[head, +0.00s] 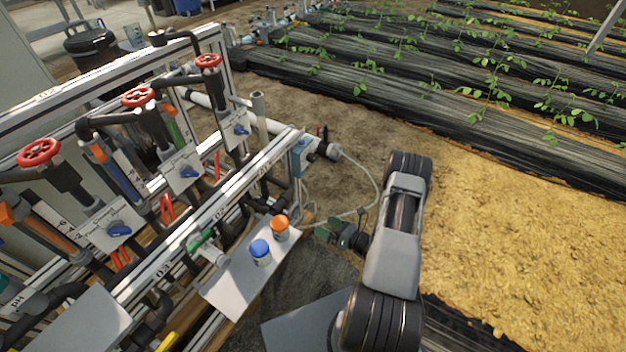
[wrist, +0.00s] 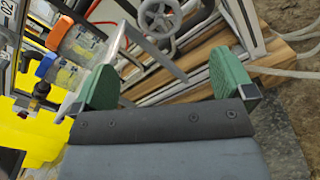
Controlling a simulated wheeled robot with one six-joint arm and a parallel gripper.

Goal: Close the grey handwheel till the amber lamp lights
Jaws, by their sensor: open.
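The grey handwheel (wrist: 160,17) shows at the top of the wrist view, a spoked ring with a hub, partly cut by the frame edge. My gripper (wrist: 167,82) is open and empty, its two green fingers spread wide. The wheel lies beyond the fingertips, between them across the picture and apart from them. In the head view my gripper (head: 327,231) is to the right of the jars, mostly hidden by my wrist. I cannot make out the grey handwheel there. I cannot identify the amber lamp or tell whether it is lit.
A jar with a blue lid (head: 260,251) and one with an orange lid (head: 279,228) stand on a pale shelf (head: 228,288). Red handwheels (head: 137,97) top the pipe rack at left. A pale hose (head: 374,180) loops near my arm. Bare soil lies at right.

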